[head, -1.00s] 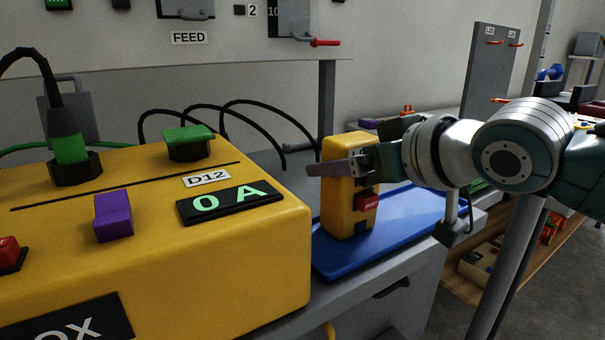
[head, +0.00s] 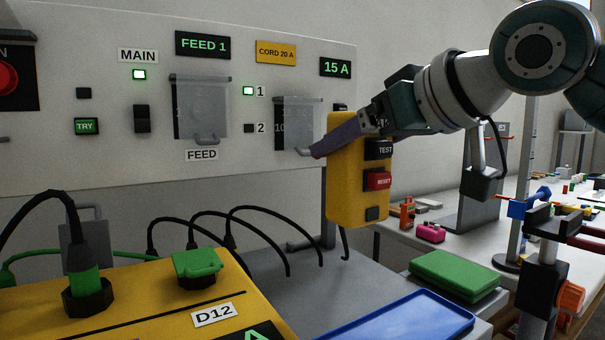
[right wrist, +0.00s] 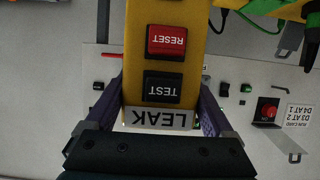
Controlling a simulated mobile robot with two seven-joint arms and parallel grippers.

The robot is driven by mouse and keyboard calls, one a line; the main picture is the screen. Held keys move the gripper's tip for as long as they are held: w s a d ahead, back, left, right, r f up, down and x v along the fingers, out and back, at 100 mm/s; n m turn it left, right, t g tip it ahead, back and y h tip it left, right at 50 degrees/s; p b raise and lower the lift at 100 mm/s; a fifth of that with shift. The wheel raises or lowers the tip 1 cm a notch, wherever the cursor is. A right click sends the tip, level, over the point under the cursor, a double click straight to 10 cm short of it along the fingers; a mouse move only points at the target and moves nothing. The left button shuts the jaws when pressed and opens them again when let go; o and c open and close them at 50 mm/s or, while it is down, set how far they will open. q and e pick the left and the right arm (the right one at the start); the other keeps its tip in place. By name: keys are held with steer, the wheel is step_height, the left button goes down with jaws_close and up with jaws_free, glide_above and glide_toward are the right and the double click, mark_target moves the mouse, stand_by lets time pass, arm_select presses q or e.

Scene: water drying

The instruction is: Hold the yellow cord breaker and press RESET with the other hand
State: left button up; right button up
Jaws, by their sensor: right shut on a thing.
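The yellow cord breaker (head: 345,195) is upright in the air in the head view, above the grey bench and beyond the blue tray (head: 405,325). My right gripper (head: 350,135) is shut on its upper part, with a purple finger across the front. The black TEST button (head: 380,150) is partly covered at its left. The red RESET button (head: 378,180) is uncovered below it. In the right wrist view the breaker (right wrist: 195,70) appears upside down between the fingers, with RESET (right wrist: 166,41), TEST (right wrist: 162,88) and a LEAK label clear. My left gripper is not in view.
A wall panel (head: 100,160) with switches and clear covers stands behind the breaker. The yellow D12 box (head: 150,325) with black and green cables fills the lower left. A green case (head: 455,272) lies right of the breaker. Grey bench top behind the tray is free.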

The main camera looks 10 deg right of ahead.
mark_target(372, 211)
steer(key=shift+r, duration=0.35)
step_height(372, 211, down, 2)
steer(key=shift+f+b, duration=0.1)
steer(key=shift+b, duration=0.45)
steer(key=shift+s+d+f+b, duration=0.15)
steer(key=shift+f+b, duration=0.7)
steer(key=shift+f, duration=1)
steer(key=shift+s+f+b, duration=0.2)
steer(key=shift+f+b, duration=0.6)
steer(key=shift+f, duration=1)
arm_select(q)
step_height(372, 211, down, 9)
steer(key=b, duration=0.4)
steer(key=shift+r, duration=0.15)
arm_select(e)
step_height(372, 211, down, 10)
steer(key=shift+s+d, duration=0.15)
steer(key=shift+s, duration=0.3)
arm_select(q)
steer(key=shift+b, duration=0.35)
arm_select(e)
steer(key=shift+f, duration=0.3)
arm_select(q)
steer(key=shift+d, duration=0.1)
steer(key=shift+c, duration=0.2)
